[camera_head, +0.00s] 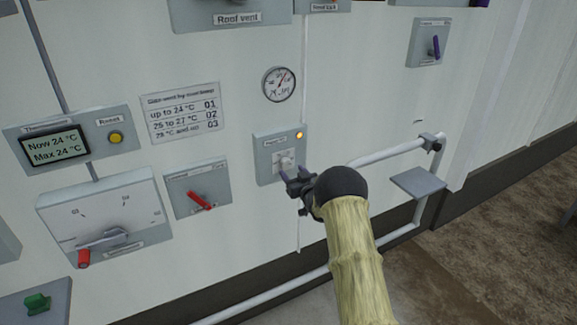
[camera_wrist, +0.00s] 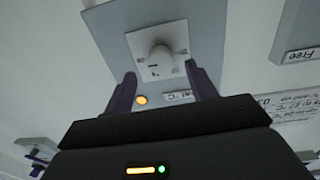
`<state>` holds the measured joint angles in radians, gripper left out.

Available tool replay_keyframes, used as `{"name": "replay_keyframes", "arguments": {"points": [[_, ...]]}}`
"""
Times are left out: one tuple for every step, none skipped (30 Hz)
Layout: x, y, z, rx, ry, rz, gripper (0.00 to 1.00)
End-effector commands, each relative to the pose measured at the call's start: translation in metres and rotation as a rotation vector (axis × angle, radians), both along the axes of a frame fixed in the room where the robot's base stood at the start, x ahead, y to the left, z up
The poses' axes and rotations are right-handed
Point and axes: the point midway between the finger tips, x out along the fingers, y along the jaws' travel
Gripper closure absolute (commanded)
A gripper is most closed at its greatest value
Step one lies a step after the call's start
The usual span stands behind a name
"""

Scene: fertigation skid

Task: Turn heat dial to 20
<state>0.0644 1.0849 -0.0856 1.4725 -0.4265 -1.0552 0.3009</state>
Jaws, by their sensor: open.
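The heat dial (camera_head: 285,162) is a pale knob on a white scale plate, set in a grey box (camera_head: 263,147) on the wall with a lit amber lamp (camera_head: 299,135). The dial also shows in the wrist view (camera_wrist: 160,62), beyond my fingertips and roughly centred between them. My gripper (camera_head: 296,180) is open and empty, just in front of the box's lower right; in the wrist view its two dark fingers (camera_wrist: 160,84) stand apart on either side of the knob. I cannot tell whether they touch it. The scale marks are too small to read.
A round gauge (camera_head: 279,84) sits above the box. A red-handled switch (camera_head: 198,199) and a thermometer display (camera_head: 58,147) reading 24 °C are to the left. A white pipe rail (camera_head: 385,154) and a small grey shelf (camera_head: 417,183) are to the right.

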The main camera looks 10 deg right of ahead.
Motion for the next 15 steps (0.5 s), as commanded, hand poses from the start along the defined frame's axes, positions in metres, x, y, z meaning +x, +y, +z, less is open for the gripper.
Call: {"name": "replay_keyframes", "arguments": {"points": [[0.006, 0.002, 0.001, -0.001, -0.001, 0.001, 0.43], [0.009, 0.004, 0.001, 0.000, -0.001, 0.002, 0.43], [0.013, 0.005, 0.001, 0.000, -0.001, 0.002, 0.43], [0.017, 0.006, 0.001, 0.000, -0.001, 0.002, 0.43], [0.020, 0.006, 0.001, 0.001, -0.002, 0.002, 0.43], [0.023, 0.007, 0.001, 0.000, 0.000, 0.002, 0.43], [0.026, 0.008, 0.001, 0.000, -0.001, 0.002, 0.43], [0.029, 0.009, 0.001, -0.001, -0.001, 0.002, 0.43], [0.031, 0.009, 0.001, -0.001, -0.001, 0.002, 0.43], [0.033, 0.010, 0.000, 0.000, 0.000, 0.001, 0.43], [0.035, 0.010, 0.000, 0.000, 0.000, 0.001, 0.43], [0.037, 0.011, 0.000, 0.000, -0.001, 0.001, 0.43], [0.037, 0.011, 0.000, 0.000, -0.001, 0.001, 0.43], [0.038, 0.011, 0.000, 0.000, -0.001, 0.001, 0.43], [0.039, 0.011, 0.000, 0.001, -0.001, 0.001, 0.43]]}}
